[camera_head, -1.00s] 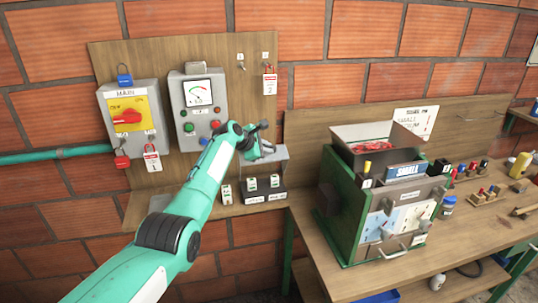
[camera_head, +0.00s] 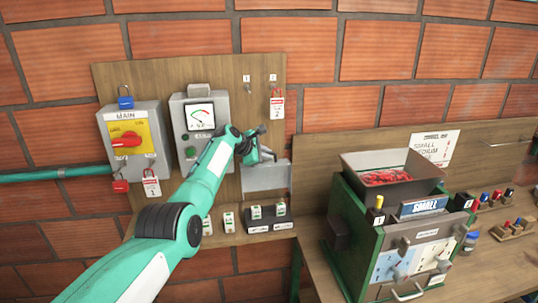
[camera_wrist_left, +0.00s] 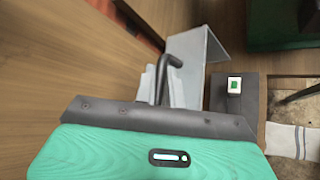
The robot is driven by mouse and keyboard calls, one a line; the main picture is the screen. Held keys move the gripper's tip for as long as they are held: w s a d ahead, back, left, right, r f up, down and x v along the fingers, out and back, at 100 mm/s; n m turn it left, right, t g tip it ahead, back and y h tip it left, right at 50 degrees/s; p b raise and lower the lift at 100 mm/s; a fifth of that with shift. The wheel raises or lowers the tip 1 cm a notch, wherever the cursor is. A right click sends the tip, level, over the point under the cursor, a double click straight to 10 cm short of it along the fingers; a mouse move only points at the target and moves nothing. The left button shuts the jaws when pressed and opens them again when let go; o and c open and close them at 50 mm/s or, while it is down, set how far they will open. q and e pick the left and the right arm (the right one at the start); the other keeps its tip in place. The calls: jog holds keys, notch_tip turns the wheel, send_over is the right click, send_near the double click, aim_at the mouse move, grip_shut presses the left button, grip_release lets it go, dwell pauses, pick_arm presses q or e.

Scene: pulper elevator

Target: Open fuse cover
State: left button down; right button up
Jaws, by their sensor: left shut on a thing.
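The fuse cover (camera_head: 268,178) is a grey metal cover at the right of the wooden wall board. It stands raised above the dark fuse block (camera_head: 270,225), whose small white-green fuses show uncovered below. In the left wrist view the cover (camera_wrist_left: 205,50) is a bent pale sheet with a dark hooked handle (camera_wrist_left: 172,62). My left gripper (camera_head: 262,154) is at the cover's upper edge, shut on its handle. In the left wrist view its fingertips (camera_wrist_left: 162,85) sit around the handle's lower end; the exact contact is partly hidden. My right gripper is not in view.
A MAIN switch box (camera_head: 133,145) with padlocks and a meter box (camera_head: 198,112) hang left of the cover. A green fuse cabinet (camera_head: 400,245) with an open tray of red pieces stands on the bench to the right. Loose fuses stand on the shelf.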

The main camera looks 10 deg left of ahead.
pick_arm(q)
jog(key=shift+d+r, duration=0.1)
jog(key=shift+d, duration=0.15)
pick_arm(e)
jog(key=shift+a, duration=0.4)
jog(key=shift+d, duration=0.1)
pick_arm(q)
jog(key=c, duration=1.8)
grip_release()
jog(key=shift+s, duration=0.1)
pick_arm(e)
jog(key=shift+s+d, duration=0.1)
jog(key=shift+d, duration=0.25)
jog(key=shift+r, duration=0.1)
